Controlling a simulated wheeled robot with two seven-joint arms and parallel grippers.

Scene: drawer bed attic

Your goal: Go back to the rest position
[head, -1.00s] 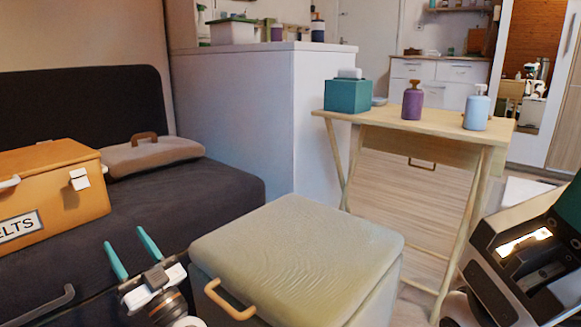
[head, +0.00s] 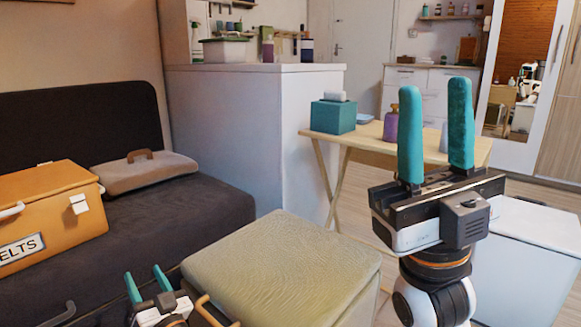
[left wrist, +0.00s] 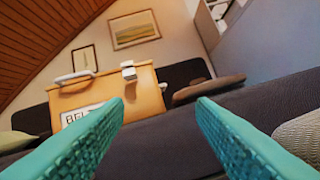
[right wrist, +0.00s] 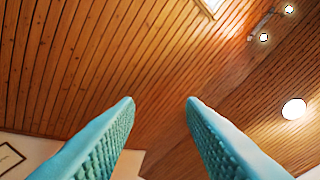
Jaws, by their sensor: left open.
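My left gripper (head: 147,284) is low at the bottom left of the head view, in front of the dark sofa and left of the green ottoman. Its teal fingers are apart and empty, also in the left wrist view (left wrist: 160,105). My right gripper (head: 436,100) is raised at the right of the head view, fingers pointing up, in front of the folding table. Its fingers are apart with nothing between them. The right wrist view shows the same open fingers (right wrist: 162,105) against the wooden ceiling.
The green ottoman (head: 285,262) stands between my grippers. An orange case (head: 42,215) and a brown cushion-like bag (head: 135,172) lie on the sofa (head: 200,212). The folding table (head: 365,134) carries a teal box (head: 332,116) and bottles. A white bin (head: 530,258) stands at the right.

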